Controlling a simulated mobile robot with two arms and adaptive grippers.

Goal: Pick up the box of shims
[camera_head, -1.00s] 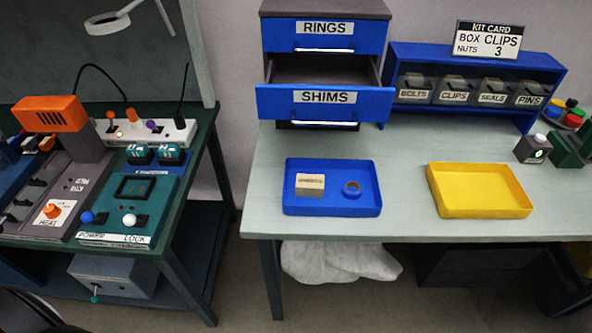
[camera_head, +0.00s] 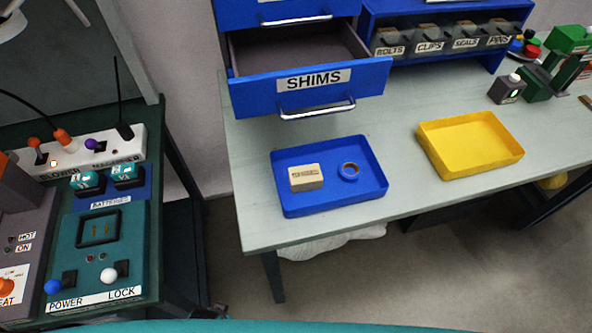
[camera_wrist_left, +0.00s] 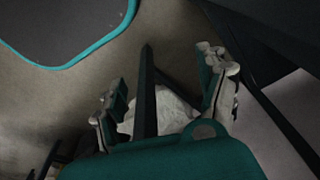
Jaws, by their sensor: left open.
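A small beige box (camera_head: 306,177) with a dark printed label, too small to read, lies in the blue tray (camera_head: 330,202) on the pale workbench. My right gripper is not in view.
A yellow tray (camera_head: 470,146) stands right of the blue one. Labelled bins sit in a blue rack (camera_head: 370,50) at the back. A dark green bench (camera_head: 152,215) with equipment stands left, across a gap. A white sack (camera_wrist_left: 172,112) lies under the workbench.

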